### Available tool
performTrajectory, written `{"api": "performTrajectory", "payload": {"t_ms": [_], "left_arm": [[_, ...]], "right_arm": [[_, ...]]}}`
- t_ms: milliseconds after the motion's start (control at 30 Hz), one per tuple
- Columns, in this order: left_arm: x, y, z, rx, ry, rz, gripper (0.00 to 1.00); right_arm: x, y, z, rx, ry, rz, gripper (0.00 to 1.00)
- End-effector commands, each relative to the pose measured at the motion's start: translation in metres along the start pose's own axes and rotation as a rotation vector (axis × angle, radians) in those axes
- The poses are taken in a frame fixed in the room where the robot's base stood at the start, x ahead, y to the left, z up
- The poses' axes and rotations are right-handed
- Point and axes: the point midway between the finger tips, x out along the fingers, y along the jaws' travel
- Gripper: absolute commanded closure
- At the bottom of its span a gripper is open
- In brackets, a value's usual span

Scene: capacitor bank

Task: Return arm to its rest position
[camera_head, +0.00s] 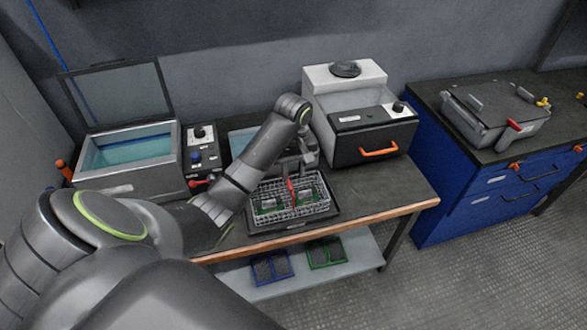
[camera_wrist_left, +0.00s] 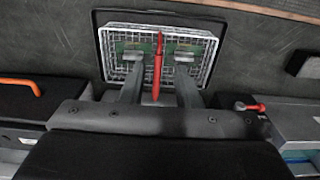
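My left arm comes in from the left in the head view and bends down over the table. My left gripper (camera_head: 298,172) is above a wire basket (camera_head: 318,205) holding green boards. In the left wrist view the two fingers of my left gripper (camera_wrist_left: 160,62) stand wide apart. A red bar (camera_wrist_left: 157,78) on the basket shows between them, with gaps on both sides, so they hold nothing. The wire basket (camera_wrist_left: 206,38) sits in a dark tray. My right gripper is not in view.
An open-lidded bath (camera_head: 130,155) stands left on the table, next to a control box (camera_head: 203,158). A white and black machine with an orange handle (camera_head: 378,151) stands right. Blue (camera_head: 262,272) and green (camera_head: 316,256) trays lie on the lower shelf. A blue cabinet (camera_head: 438,175) is far right.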

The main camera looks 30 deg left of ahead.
Motion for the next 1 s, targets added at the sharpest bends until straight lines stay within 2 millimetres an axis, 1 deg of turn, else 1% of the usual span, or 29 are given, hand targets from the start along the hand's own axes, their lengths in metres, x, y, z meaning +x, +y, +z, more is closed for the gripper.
{"api": "performTrajectory", "payload": {"t_ms": [467,567,667,767,900,1000], "left_arm": [[0.001,0.0,0.0,0.0,0.0,0.0,0.71],[0.005,-0.003,0.004,0.014,0.002,0.001,0.71],[0.02,-0.013,0.016,0.063,0.014,0.006,0.71],[0.041,-0.032,0.037,0.15,0.037,0.017,0.71],[0.066,-0.064,0.074,0.297,0.086,0.039,0.71],[0.077,-0.088,0.101,0.395,0.125,0.052,0.71]], "right_arm": [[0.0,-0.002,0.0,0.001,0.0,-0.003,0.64],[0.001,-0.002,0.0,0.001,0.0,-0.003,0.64],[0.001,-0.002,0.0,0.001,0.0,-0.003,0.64],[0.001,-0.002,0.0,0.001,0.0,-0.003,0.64],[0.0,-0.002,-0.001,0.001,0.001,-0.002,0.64],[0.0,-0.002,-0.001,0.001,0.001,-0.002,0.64]]}}
